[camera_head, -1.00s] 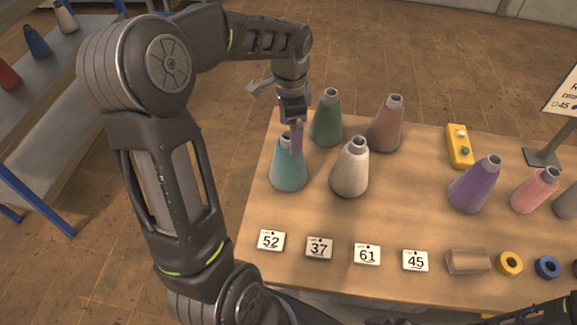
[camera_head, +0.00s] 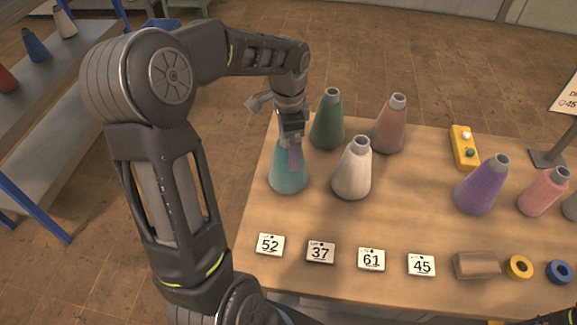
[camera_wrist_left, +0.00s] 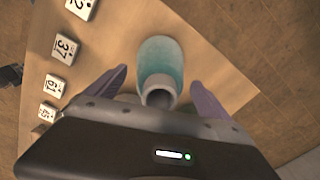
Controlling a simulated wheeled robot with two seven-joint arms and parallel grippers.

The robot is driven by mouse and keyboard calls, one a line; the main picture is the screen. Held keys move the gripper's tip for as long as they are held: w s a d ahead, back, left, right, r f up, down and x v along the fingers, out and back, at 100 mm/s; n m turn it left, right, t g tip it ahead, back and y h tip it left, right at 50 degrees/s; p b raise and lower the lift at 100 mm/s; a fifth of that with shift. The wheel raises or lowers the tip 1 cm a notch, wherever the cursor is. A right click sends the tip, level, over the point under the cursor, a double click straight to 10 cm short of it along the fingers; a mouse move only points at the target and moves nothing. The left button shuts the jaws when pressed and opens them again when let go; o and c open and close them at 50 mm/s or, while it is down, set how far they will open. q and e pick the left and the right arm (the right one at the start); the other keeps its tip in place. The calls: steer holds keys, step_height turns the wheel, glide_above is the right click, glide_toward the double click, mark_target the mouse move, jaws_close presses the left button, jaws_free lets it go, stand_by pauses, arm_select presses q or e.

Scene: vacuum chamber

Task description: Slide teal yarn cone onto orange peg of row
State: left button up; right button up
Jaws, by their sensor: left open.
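The teal yarn cone (camera_head: 288,176) stands upright near the left edge of the wooden table, its top partly hidden by my left gripper (camera_head: 293,158). In the left wrist view the teal cone (camera_wrist_left: 160,62) lies between the two purple fingers of my left gripper (camera_wrist_left: 160,92), with a gap on each side. The left gripper is open and its fingers are around the cone's upper part. My right gripper does not show. No orange peg or row of pegs is in view.
A white cone (camera_head: 352,170) stands close right of the teal one, and a green cone (camera_head: 327,120) close behind. Brown (camera_head: 390,125), purple (camera_head: 482,185) and pink (camera_head: 543,192) cones stand further right. Number cards (camera_head: 320,252) lie along the front.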

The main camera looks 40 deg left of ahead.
arm_select(q)
jaws_close()
stand_by(1.1)
